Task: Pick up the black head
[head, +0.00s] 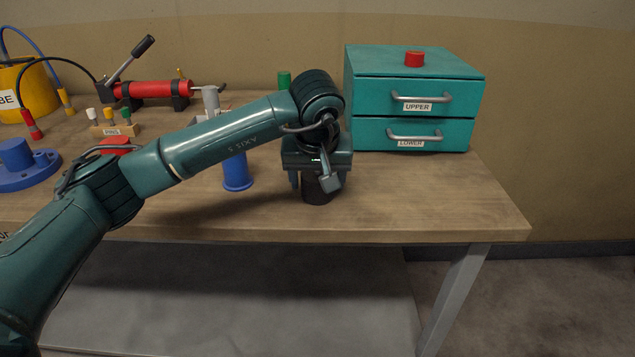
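The black head (318,193) is a short dark cylinder standing on the wooden table near its front edge. My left gripper (318,183) points down over it, with one finger on each side. The fingers look spread wide, with a small gap to the black head at the left. The gripper body and wrist hide its upper part. My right gripper is not in view.
A blue spool-shaped part (236,172) stands left of the gripper. A red hand pump (150,90) lies at the back left. The table's right front is clear.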

